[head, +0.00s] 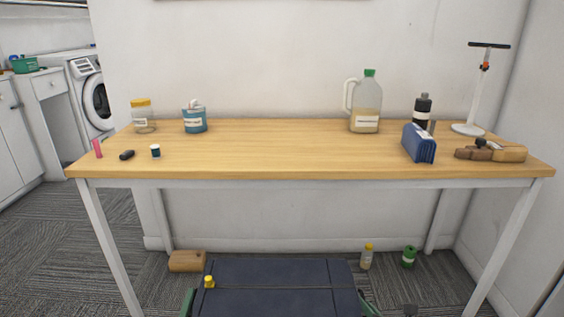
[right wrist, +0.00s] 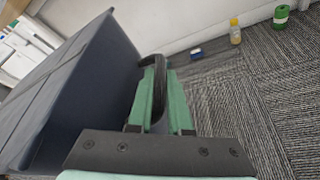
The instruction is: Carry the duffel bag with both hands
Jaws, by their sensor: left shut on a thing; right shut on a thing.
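The dark navy duffel bag (head: 285,272) shows at the bottom of the head view, in front of and below the table edge; its lower part is cut off. It fills the left of the right wrist view (right wrist: 75,85). My right gripper (right wrist: 160,97) has its green fingers shut on the bag's black end handle (right wrist: 157,70). In the head view only a green bit of it (head: 367,308) shows at the bag's right end. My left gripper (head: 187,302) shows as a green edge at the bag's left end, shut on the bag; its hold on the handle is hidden.
A wooden table (head: 270,155) with a jug, jar, blue pouch and other items stands ahead. Under it are a wooden block (head: 187,261), a yellow-capped bottle (head: 366,257) and a green can (head: 408,257). Carpet is open at left. A small yellow item (head: 209,281) overlaps the bag's left side.

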